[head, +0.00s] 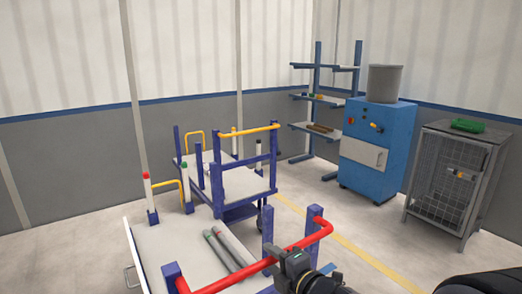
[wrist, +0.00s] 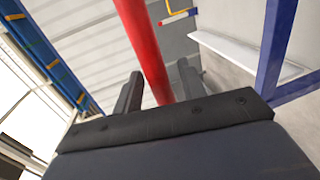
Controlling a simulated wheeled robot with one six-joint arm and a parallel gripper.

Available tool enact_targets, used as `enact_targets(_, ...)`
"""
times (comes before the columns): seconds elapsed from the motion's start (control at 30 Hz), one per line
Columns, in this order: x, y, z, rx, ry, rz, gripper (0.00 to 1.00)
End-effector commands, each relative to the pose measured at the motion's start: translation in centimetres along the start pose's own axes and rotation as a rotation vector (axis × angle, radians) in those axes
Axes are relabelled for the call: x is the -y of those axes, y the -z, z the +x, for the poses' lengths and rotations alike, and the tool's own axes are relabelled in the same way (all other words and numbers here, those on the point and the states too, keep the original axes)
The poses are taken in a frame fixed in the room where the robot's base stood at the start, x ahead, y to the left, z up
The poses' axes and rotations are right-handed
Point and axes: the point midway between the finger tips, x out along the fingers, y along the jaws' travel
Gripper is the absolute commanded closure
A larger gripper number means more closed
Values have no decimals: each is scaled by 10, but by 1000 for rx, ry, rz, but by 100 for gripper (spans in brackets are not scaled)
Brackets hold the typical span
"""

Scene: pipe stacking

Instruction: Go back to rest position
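My gripper (head: 297,266) is at the bottom of the head view, beside the red handle (head: 314,236) of the near cart. In the wrist view my gripper (wrist: 161,88) has its two dark fingers spread apart, with no pipe between them. The red handle also shows in the wrist view (wrist: 143,38), running down behind the gripper body between the fingers in the picture. I cannot tell how far beyond them it lies. Grey pipes (head: 226,250) lie on the bed of the near cart (head: 165,245), apart from my gripper.
A second cart (head: 244,182) with a yellow handle stands behind. A blue cabinet (head: 372,140) with a grey bin (head: 385,83), a blue shelf rack (head: 318,105) and a wire cage (head: 440,175) stand at the right. Floor (head: 340,225) is free between carts and cabinet.

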Motion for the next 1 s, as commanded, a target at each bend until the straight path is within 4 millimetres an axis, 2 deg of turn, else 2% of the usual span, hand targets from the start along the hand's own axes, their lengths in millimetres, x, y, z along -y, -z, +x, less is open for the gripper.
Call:
enact_targets(0.17, -1, -1, -14, 3, -2, -1, 61)
enact_targets(0.5, -1, -2, -71, 7, -1, 0, 61)
enact_targets(0.8, 0, -1, -106, 6, 0, 1, 61)
enact_targets(0.87, 0, -1, -111, 6, 1, 0, 61)
enact_targets(1.0, 2, 1, -94, -4, 2, 1, 61)
